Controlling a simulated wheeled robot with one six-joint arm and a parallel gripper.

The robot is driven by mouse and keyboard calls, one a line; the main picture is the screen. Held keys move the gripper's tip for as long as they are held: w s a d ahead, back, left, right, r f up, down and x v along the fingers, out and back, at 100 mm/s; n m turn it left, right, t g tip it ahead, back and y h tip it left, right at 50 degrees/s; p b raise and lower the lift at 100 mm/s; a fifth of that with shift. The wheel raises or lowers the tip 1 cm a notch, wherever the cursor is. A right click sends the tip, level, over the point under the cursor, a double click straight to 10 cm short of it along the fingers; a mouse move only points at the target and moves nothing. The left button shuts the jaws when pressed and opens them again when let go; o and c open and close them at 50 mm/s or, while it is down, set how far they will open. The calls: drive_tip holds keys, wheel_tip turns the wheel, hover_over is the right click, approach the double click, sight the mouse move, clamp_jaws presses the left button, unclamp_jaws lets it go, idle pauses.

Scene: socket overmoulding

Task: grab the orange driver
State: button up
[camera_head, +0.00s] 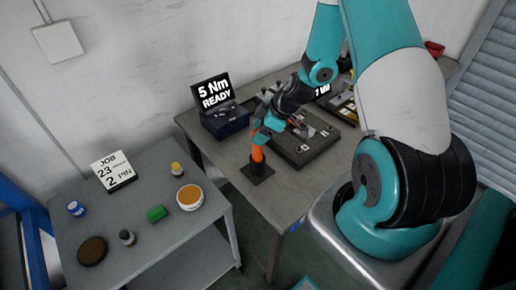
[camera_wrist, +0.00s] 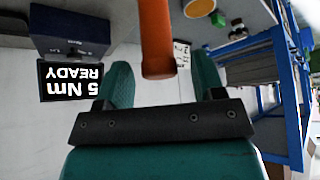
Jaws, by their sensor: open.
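The orange driver (camera_head: 258,154) stands upright in a black square holder (camera_head: 258,172) near the left front corner of the workbench. Its orange handle shows upside down in the wrist view (camera_wrist: 155,35), reaching in from the top edge. My gripper (camera_head: 263,133) is at the upper part of the driver, and its teal fingers hide the driver's top in the head view. In the wrist view my gripper (camera_wrist: 160,68) is open, with one finger on each side of the handle. Gaps show between the handle and both fingers.
A dark fixture plate (camera_head: 305,148) lies right of the driver on the workbench (camera_head: 240,165). A dark blue box with a "5 Nm READY" display (camera_head: 214,93) stands behind. A grey side table (camera_head: 155,245) holds a job card (camera_head: 112,172), an orange-filled tub (camera_head: 190,197) and several small items.

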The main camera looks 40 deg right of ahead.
sight(257, 153)
drive_tip(key=shift+p+x, duration=0.55)
drive_tip(key=shift+x, duration=1.1)
drive_tip(key=shift+r, duration=0.1)
clamp_jaws()
